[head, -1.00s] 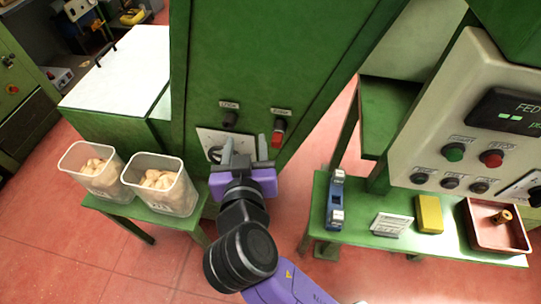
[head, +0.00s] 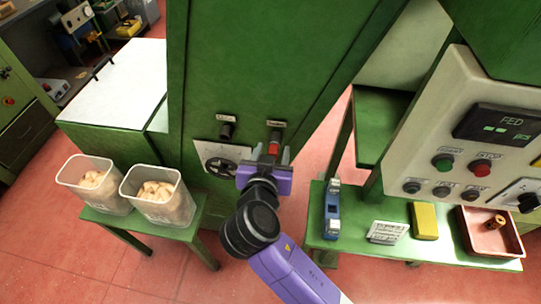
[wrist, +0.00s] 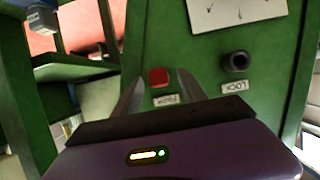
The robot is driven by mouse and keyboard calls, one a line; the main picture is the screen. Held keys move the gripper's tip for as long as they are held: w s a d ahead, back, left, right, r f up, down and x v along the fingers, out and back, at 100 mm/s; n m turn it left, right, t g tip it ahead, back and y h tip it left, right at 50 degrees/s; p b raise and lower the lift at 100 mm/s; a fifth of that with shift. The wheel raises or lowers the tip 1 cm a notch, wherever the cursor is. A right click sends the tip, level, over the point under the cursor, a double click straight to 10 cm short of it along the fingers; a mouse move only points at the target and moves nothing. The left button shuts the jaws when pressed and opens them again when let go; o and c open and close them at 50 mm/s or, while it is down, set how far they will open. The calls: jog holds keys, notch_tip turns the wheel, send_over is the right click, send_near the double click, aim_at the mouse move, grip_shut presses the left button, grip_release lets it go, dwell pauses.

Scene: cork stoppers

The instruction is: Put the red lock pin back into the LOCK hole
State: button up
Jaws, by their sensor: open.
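The red lock pin (head: 274,148) sits in the hole labelled PARK on the green machine panel. Its red head also shows in the wrist view (wrist: 159,77), with the PARK label (wrist: 165,100) beside it. The dark LOCK hole (head: 227,131) is to the left of the pin in the head view and looks empty; in the wrist view it is on the right (wrist: 237,62). My gripper (head: 272,156) is open in front of the pin. In the wrist view the red head appears between the fingertips; I cannot tell whether they touch it.
A black handwheel (head: 221,168) on a pale plate lies left of my gripper. Bins of corks (head: 160,205) stand at lower left. A green shelf at right holds a blue tool (head: 332,212), a yellow block (head: 424,221) and a red tray (head: 464,240). A control panel (head: 447,135) is above it.

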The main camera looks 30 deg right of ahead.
grip_shut()
jog(key=shift+s+a, duration=0.4)
jog(key=shift+s, duration=0.15)
dwell(0.7)
jog(key=shift+s+a, duration=0.7)
jog(key=shift+s, duration=0.25)
jog(key=shift+s+a, duration=0.7)
jog(key=shift+s, duration=0.25)
jog(key=s+a, duration=0.2)
jog(key=s, duration=0.1)
jog(key=shift+s+a, duration=0.1)
jog(key=shift+a, duration=0.05)
jog(key=shift+a, duration=0.1)
